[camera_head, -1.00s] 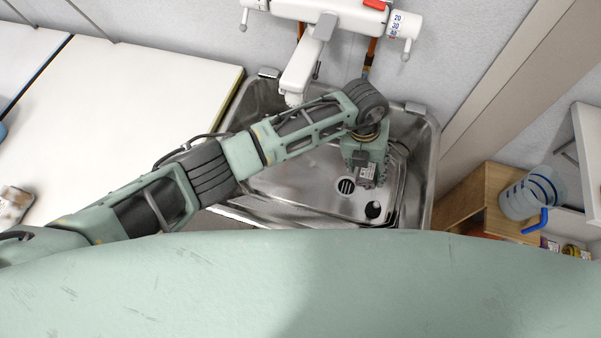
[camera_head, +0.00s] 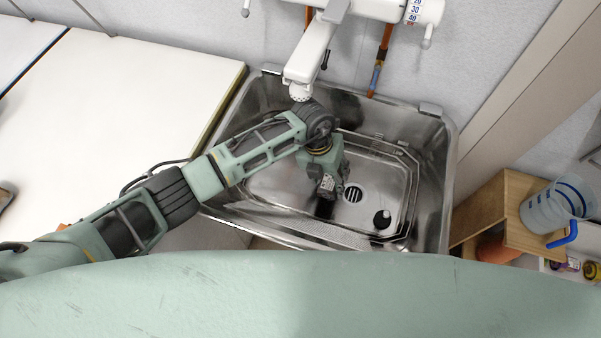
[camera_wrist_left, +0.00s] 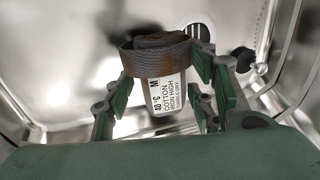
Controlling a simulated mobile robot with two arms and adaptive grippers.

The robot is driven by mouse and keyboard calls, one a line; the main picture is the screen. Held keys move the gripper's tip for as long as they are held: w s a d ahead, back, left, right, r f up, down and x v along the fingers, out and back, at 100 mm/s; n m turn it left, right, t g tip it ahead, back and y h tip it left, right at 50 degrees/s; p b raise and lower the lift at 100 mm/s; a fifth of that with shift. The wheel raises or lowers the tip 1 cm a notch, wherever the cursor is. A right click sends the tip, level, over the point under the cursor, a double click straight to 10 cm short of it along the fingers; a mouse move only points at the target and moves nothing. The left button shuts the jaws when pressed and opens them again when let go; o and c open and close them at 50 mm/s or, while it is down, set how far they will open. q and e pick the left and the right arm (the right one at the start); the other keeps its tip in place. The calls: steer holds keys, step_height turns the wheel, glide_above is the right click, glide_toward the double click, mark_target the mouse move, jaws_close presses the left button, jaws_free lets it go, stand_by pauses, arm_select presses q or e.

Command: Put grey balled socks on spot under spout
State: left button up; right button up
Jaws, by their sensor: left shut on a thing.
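The grey balled socks (camera_wrist_left: 160,62), a dark roll with a white care label, are held between the fingers of my left gripper (camera_wrist_left: 163,75) in the left wrist view. In the head view my left gripper (camera_head: 326,180) reaches down into the metal basin (camera_head: 275,185), left of the drain. The socks are mostly hidden there by the gripper. The white spout (camera_head: 308,60) hangs over the back left of the basin, its end behind my wrist. I cannot tell whether the socks touch the basin floor. The spot itself cannot be made out. My right gripper is out of view.
The round slotted drain (camera_head: 353,194) and a black plug (camera_head: 382,218) are right of the gripper. Basin walls surround it. A white counter (camera_head: 150,80) lies to the left. A wooden shelf (camera_head: 500,205) with a clear jug (camera_head: 550,208) stands to the right.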

arm_select(q)
steer(key=a, duration=0.2)
steer(key=w+a, duration=0.1)
steer(key=a, duration=0.3)
steer(key=shift+w+a+p, duration=0.15)
steer(key=shift+w+p, duration=0.15)
steer(key=shift+p, duration=0.05)
steer(key=f+b, duration=0.1)
steer(key=a+f+b, duration=0.1)
steer(key=f+b, duration=0.1)
steer(key=shift+w+f, duration=0.2)
steer(key=shift+f, duration=0.1)
steer(key=shift+f, duration=0.2)
steer(key=o, duration=1.2)
steer(key=shift+c, duration=0.2)
